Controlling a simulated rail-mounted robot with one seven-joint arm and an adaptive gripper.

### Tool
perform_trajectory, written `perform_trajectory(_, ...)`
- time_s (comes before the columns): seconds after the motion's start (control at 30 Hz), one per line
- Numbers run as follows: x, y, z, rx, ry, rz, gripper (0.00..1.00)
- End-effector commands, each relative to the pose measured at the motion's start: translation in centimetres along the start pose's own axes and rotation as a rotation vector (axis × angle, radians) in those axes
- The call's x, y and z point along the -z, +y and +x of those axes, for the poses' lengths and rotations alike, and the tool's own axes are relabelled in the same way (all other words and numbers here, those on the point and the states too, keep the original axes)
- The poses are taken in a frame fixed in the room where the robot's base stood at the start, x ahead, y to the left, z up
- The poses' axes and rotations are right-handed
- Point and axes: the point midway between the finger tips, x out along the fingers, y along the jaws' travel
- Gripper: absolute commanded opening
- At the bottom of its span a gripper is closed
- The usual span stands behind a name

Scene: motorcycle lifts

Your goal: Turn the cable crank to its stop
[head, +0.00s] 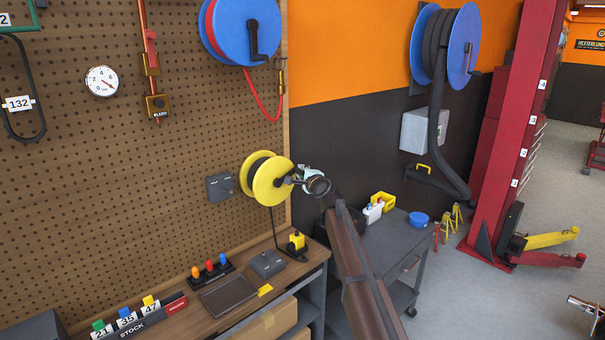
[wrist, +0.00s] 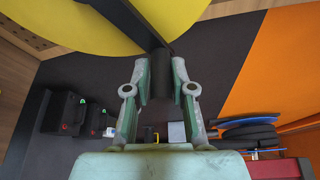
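The yellow cable reel (head: 268,181) is mounted on the pegboard, with a dark cable hanging from it to the bench. My gripper (head: 307,176) is at the right side of the reel in the head view, where it hides most of the crank. In the wrist view, the dark crank handle (wrist: 161,72) stands between the two fingers of my gripper (wrist: 161,80). The finger pads lie close along both sides of the handle and appear closed on it. The yellow reel face (wrist: 60,22) fills the top of that view, crossed by the dark crank arm (wrist: 122,18).
A grey box (head: 220,187) is on the pegboard left of the reel. A blue reel (head: 244,30) with its own crank hangs above. Below are the workbench (head: 190,325) with several small items and a grey cart (head: 375,250). A red lift post (head: 515,120) stands at right.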

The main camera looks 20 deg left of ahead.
Motion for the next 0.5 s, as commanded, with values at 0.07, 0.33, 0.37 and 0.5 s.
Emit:
perform_trajectory(0.07,-0.38,0.20,0.03,-0.004,-0.005,-0.001,0.45)
perform_trajectory(0.33,-0.06,-0.02,0.02,0.000,0.000,-0.002,0.45)
perform_trajectory(0.37,-0.05,-0.03,-0.02,0.000,0.000,-0.002,0.45)
perform_trajectory(0.5,-0.02,-0.05,-0.67,0.001,0.001,-0.002,0.45)
